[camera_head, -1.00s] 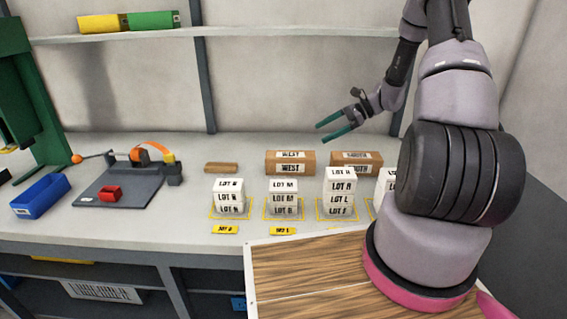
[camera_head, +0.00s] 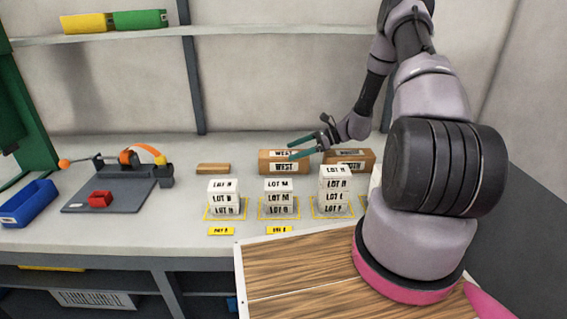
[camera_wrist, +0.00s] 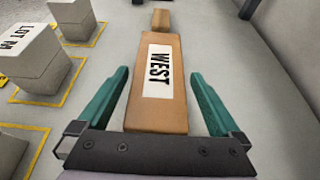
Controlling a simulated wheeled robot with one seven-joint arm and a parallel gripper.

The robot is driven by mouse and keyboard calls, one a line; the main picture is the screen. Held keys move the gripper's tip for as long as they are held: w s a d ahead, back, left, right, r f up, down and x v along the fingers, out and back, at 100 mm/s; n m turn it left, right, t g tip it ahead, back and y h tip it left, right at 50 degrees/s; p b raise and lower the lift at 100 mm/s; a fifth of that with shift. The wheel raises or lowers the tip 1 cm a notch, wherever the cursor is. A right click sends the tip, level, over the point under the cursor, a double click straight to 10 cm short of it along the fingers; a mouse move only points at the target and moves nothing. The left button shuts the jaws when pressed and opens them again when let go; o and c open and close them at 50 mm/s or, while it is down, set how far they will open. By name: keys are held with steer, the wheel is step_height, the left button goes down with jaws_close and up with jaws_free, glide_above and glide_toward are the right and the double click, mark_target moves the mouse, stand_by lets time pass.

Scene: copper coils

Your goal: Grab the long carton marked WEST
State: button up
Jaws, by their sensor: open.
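The long brown WEST carton (camera_head: 270,163) lies on the bench behind the stacks of lot blocks, with white WEST labels on its front and top. In the wrist view the WEST carton (camera_wrist: 171,108) runs lengthwise between the two green fingers. My gripper (camera_head: 300,149) is open and empty, its fingers over the right part of the carton in the head view. In the wrist view my gripper (camera_wrist: 157,95) has one finger on each side of the near part of the carton. I cannot tell the exact height of the fingertips over the bench.
Another brown carton (camera_head: 362,163), its label partly hidden, lies just right of the WEST carton. White-labelled lot blocks (camera_head: 279,197) stand in several stacks in front, on yellow outlines. A small brown block (camera_head: 213,169) lies to the left. A shelf (camera_head: 240,37) runs above.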

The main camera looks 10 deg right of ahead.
steer(key=shift+x, duration=1.45)
steer(key=shift+r, duration=0.1)
steer(key=c, duration=1.5)
